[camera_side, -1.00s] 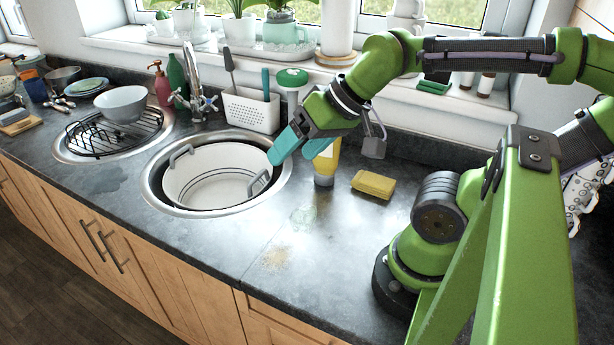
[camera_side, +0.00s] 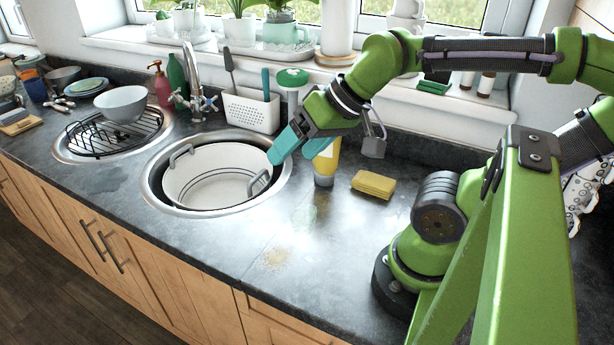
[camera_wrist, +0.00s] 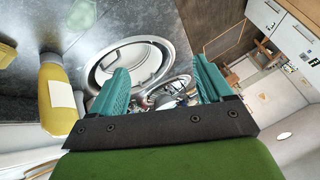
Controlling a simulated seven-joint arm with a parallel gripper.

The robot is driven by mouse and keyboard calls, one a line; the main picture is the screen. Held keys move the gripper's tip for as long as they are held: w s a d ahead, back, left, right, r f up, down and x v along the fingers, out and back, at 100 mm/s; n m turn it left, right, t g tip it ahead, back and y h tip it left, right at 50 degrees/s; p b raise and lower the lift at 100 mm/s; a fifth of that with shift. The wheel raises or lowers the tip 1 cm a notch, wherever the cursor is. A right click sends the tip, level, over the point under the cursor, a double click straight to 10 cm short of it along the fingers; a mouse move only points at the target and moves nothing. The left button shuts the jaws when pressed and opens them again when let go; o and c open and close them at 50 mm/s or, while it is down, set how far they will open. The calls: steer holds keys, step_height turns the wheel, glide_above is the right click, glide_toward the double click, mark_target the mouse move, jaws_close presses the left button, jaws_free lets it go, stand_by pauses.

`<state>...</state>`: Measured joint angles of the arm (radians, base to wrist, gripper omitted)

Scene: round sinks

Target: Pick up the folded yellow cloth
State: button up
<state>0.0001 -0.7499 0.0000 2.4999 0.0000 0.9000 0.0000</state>
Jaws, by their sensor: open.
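The folded yellow cloth (camera_side: 373,184) appears as a flat yellow block lying on the dark counter, to the right of a yellow bottle (camera_side: 327,160). My gripper (camera_side: 296,150) is open and empty, with teal fingers. It is raised beside the right rim of the near sink, left of the cloth and apart from it. In the wrist view, the open fingers (camera_wrist: 162,75) point toward a sink, with nothing between them. The yellow bottle (camera_wrist: 57,95) stands at the left there.
The near round sink (camera_side: 282,190) holds a white tub (camera_side: 215,170). A white caddy (camera_side: 250,110) and a faucet (camera_side: 190,75) stand behind. A rack with a grey bowl (camera_side: 122,103) covers the far sink. The counter in front of the cloth is free.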

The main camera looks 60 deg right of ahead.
steer(key=shift+o, duration=0.3)
steer(key=shift+o, duration=0.7)
